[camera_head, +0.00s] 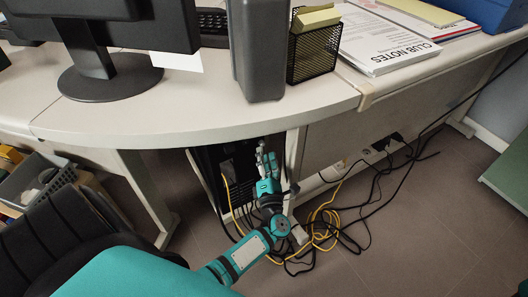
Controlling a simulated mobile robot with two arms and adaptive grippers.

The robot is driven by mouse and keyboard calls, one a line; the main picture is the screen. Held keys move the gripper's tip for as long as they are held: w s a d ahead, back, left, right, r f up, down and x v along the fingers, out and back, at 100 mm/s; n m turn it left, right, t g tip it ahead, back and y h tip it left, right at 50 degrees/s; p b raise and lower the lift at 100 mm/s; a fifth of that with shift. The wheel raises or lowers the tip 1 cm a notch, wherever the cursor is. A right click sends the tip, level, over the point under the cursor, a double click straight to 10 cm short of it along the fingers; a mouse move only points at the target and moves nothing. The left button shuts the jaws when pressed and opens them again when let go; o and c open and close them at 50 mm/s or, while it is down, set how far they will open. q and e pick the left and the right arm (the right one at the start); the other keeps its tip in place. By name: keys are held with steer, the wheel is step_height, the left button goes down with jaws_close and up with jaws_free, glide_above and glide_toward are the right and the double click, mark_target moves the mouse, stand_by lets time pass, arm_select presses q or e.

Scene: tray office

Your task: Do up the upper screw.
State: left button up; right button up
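A dark computer case (207,160) stands under the desk, partly in shadow, with cables at its back. No screw can be made out on it at this size. My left gripper (266,158) is under the desk edge, with its fingers pointing up, to the right of the case. Its fingertips are small here, and I cannot tell whether they are open or shut or whether they touch anything. My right gripper is not in view.
The curved desk (200,122) overhangs my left gripper. A dark grey bin (257,50), a mesh holder (314,52) and papers (385,45) stand on it. Yellow and black cables (325,225) tangle on the floor. A dark chair (65,240) is at lower left.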

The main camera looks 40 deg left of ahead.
arm_select(q)
steer(key=shift+x, duration=1.5)
steer(key=shift+c, duration=0.4)
jaws_close()
